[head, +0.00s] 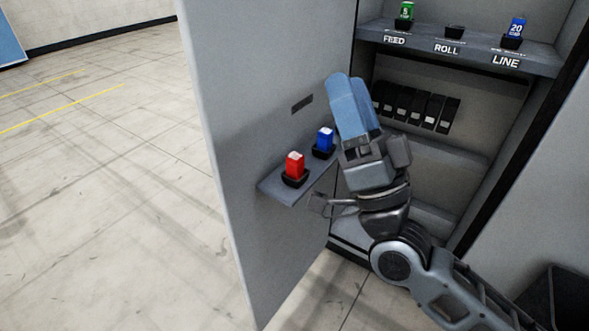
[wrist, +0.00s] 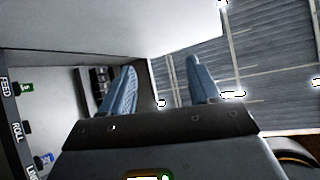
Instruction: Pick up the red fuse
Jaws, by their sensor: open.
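The red fuse (head: 295,165) stands upright in a black holder on a small grey shelf (head: 272,188) fixed to the cabinet door. A blue fuse (head: 325,140) stands in a second holder just behind it to the right. My gripper (head: 340,80) is up and to the right of the red fuse in the head view, apart from it, with its blue fingers pointing up. The wrist view shows the two fingers (wrist: 162,66) spread with nothing between them. The red fuse does not show in the wrist view.
The open door panel (head: 230,90) stands left of my arm. Inside the cabinet, an upper shelf holds a green fuse (head: 406,11) at FEED, an empty holder (head: 454,32) at ROLL and a blue fuse (head: 517,27) at LINE. Black breakers (head: 415,105) sit below. Floor at left is clear.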

